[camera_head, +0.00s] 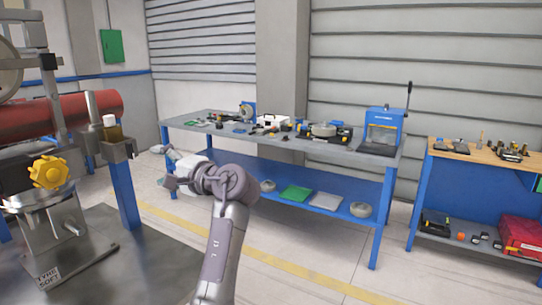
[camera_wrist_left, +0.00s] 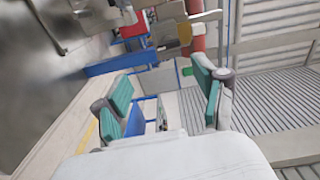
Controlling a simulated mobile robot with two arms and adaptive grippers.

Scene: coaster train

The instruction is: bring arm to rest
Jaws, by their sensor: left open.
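My left arm (camera_head: 219,248) rises from the bottom middle of the head view and bends left at the wrist. Its gripper (camera_head: 168,168) is in the air, between the machine stand on the left and the long blue workbench. In the left wrist view the gripper's two fingers (camera_wrist_left: 163,92) with teal pads are spread apart, and nothing is held between them. My right gripper does not show in either view.
A machine with a yellow knob (camera_head: 49,172) and a red cylinder (camera_head: 92,110) stands at the left. The blue workbench (camera_head: 225,133) carries several tools and a press (camera_head: 382,130). A wood-topped bench (camera_head: 465,155) stands at right. Open floor (camera_head: 290,250) lies in front.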

